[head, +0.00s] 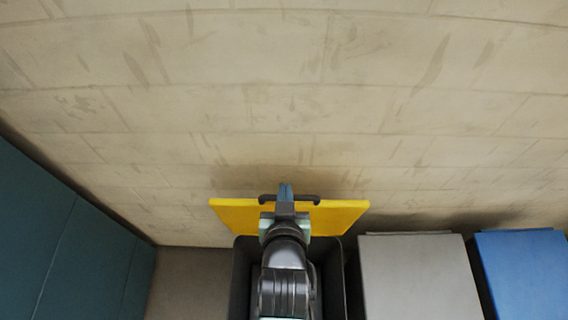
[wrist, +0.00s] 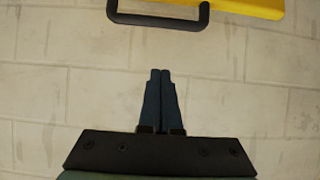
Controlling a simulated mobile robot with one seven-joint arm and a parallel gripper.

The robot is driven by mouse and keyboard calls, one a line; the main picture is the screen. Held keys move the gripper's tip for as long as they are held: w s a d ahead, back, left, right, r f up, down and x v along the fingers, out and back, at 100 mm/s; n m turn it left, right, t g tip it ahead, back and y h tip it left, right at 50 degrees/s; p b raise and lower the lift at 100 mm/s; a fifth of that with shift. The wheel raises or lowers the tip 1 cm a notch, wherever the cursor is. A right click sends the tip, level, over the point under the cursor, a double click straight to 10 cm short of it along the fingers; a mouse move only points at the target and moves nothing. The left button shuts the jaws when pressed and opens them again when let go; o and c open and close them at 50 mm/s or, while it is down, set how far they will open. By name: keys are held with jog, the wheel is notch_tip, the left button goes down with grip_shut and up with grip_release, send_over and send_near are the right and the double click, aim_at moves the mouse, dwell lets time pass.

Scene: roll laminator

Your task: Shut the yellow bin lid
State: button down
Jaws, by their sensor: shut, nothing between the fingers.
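The yellow lid (head: 345,215) stands raised at the back of its dark bin (head: 241,275), near the wall in the head view. A black handle (head: 311,199) is at its upper edge. In the wrist view, part of the yellow lid (wrist: 250,7) and the handle (wrist: 158,20) show at the top. My gripper (head: 286,187) overlaps the middle of the lid and handle in the head view. Its blue fingers (wrist: 160,72) are together and empty, below the handle in the wrist view with a visible gap. My arm hides the bin's middle and part of the lid.
A grey-lidded bin (head: 418,275) and a blue-lidded bin (head: 525,270) stand to the right, both with lids down. A teal panel (head: 70,240) is at the left. A pale block wall (head: 280,100) rises behind. Some bare floor (head: 190,280) shows left of the bin.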

jog(key=shift+g, duration=0.4)
jog(key=w+f+p, duration=0.1)
jog(key=f, duration=0.1)
jog(key=w+f+p, duration=0.1)
jog(key=f+p, duration=0.1)
jog(key=w+f+p, duration=0.2)
jog(key=shift+a, duration=0.15)
jog(key=shift+s+f, duration=0.2)
jog(key=shift+s, duration=0.25)
jog(key=shift+f, duration=0.1)
